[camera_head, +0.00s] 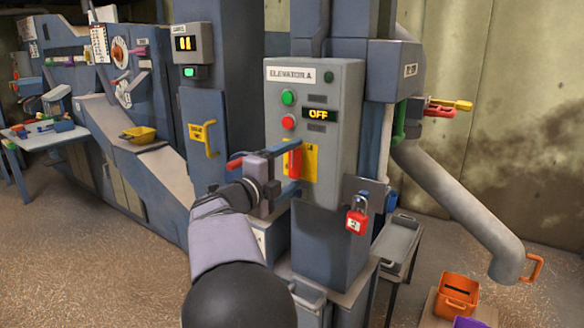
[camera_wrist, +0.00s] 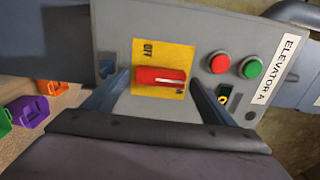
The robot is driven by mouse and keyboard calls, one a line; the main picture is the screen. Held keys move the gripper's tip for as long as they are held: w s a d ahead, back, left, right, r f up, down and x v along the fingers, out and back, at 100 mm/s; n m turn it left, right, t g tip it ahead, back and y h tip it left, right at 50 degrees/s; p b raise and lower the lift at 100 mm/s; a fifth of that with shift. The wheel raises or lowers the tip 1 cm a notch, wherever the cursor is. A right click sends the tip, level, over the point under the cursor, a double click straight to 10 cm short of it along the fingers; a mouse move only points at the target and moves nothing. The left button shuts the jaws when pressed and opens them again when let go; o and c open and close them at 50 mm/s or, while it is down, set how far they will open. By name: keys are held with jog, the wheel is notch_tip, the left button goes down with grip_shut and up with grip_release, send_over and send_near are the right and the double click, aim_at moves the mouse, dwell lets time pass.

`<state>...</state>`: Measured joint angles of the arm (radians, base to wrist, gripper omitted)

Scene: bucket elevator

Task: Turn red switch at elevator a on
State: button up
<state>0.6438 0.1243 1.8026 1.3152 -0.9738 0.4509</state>
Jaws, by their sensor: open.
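The red switch (camera_head: 294,162) is a bar handle on a yellow plate on the grey panel (camera_head: 343,160) labelled ELEVATOR A. Its handle stands upright in the head view; the display (camera_head: 319,114) above reads OFF. In the wrist view the red switch (camera_wrist: 160,77) lies crosswise, with an OFF mark at the plate's upper left; another mark near the handle's right end is partly hidden. My gripper (camera_head: 308,164) is open, with one finger above the handle and one below. In the wrist view my gripper (camera_wrist: 158,80) straddles the handle's ends; I cannot tell whether it touches.
A green button (camera_head: 288,97) and a red button (camera_head: 288,123) sit above the switch. A red padlock (camera_head: 356,220) hangs at the panel's lower right. A grey pipe (camera_head: 460,210) slopes down at right toward an orange bin (camera_head: 456,295). A yellow handle (camera_head: 204,137) is on the cabinet at left.

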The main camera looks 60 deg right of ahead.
jog(key=a, duration=0.7)
jog(key=shift+b, duration=0.45)
